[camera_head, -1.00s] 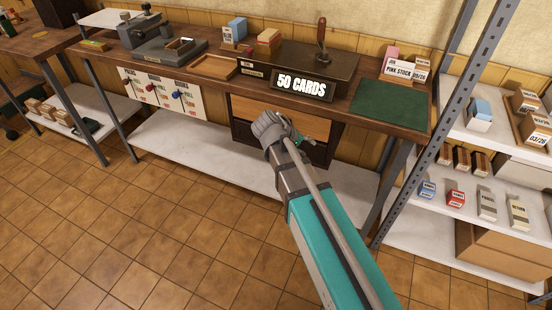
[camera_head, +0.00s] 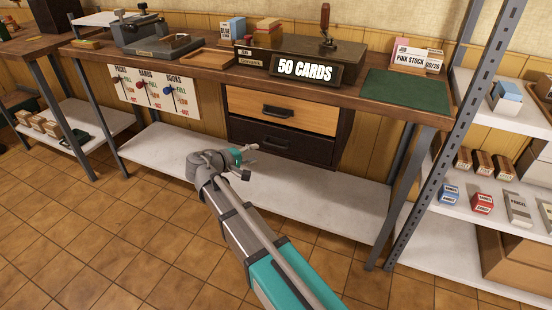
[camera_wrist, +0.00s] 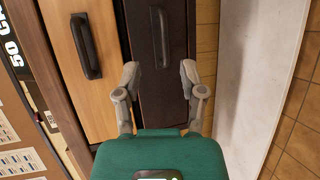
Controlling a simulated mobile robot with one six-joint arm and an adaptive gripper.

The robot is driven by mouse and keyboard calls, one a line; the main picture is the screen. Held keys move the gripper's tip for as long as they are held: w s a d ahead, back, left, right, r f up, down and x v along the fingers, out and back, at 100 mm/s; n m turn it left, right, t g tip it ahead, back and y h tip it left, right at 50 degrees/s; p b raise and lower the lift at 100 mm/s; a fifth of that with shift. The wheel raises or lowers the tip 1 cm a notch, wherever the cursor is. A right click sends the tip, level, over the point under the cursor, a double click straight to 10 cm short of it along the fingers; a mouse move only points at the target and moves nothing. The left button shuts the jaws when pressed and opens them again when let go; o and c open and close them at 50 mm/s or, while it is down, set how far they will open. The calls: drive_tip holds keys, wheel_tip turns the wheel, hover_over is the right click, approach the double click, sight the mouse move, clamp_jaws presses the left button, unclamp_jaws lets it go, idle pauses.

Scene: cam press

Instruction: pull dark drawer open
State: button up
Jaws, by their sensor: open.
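The dark drawer (camera_head: 283,141) is the lower of two drawers under the workbench and looks closed. Its black handle (camera_head: 275,140) is a horizontal bar. The light wood drawer (camera_head: 310,117) sits above it. My gripper (camera_head: 250,160) is open and empty, in front of and below the dark drawer in the head view. In the wrist view, turned on its side, the dark drawer (camera_wrist: 148,50) lies ahead, with its handle (camera_wrist: 161,36) ahead of and slightly right of the middle of my open fingers (camera_wrist: 158,72), apart from them. The light drawer's handle (camera_wrist: 86,45) is to the left.
The workbench top (camera_head: 205,72) overhangs the drawers, carrying a "50 CARDS" sign (camera_head: 305,70) and a green mat (camera_head: 408,90). A white lower shelf (camera_head: 310,198) runs beneath. A metal rack post (camera_head: 450,135) stands at right. The tiled floor in front is clear.

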sight(274, 146)
drive_tip(key=a, duration=0.1)
drive_tip(key=a+f+t+b, duration=0.1)
drive_tip(key=shift+a+f+n, duration=0.1)
drive_tip(key=shift+a+n, duration=0.2)
drive_tip(key=shift+a, duration=0.1)
drive_tip(key=b+x, duration=0.3)
drive_tip(key=x, duration=1)
drive_tip(key=shift+w+d, duration=0.2)
drive_tip(key=shift+d, duration=0.15)
clamp_jaws()
